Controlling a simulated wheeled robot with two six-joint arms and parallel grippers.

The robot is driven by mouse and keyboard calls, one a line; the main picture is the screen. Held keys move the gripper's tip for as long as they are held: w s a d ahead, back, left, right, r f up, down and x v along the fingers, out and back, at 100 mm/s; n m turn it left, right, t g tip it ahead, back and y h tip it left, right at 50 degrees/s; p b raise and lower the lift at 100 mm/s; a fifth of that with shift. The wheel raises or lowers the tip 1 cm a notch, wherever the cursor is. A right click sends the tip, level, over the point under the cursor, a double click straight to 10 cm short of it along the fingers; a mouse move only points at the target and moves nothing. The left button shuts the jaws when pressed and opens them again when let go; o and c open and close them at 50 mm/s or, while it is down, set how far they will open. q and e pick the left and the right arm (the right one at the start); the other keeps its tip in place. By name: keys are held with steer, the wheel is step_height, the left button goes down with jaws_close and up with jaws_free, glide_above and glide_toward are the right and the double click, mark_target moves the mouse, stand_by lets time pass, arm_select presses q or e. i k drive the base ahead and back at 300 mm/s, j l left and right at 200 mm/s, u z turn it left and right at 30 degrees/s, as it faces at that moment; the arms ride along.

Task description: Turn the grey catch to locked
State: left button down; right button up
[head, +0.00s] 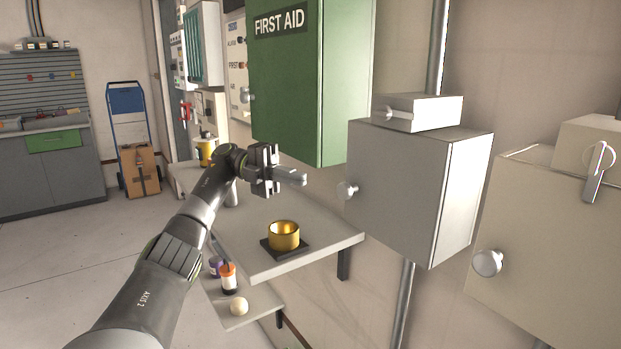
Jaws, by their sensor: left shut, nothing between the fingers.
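A grey lever-like catch (595,172) with a round pivot hangs down, slightly tilted, on the small block above the beige cabinet (548,240) at the far right. A second small light-grey lever (397,112) lies about level on the front of the block on top of the grey wall box (400,180). I cannot tell for sure which one is the task's catch, and no locked marking is readable. My left gripper (303,178) is shut and empty, above the shelf, left of the grey box and apart from both levers. My right gripper is not in view.
A green first aid cabinet (310,90) hangs just above and behind my left gripper. Below it, a shelf (315,245) holds a gold bowl (284,235) on a dark mat. Round knobs stick out from the grey box (347,190) and beige cabinet (487,263).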

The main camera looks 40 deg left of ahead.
mark_target(383, 113)
steer(key=k, duration=1)
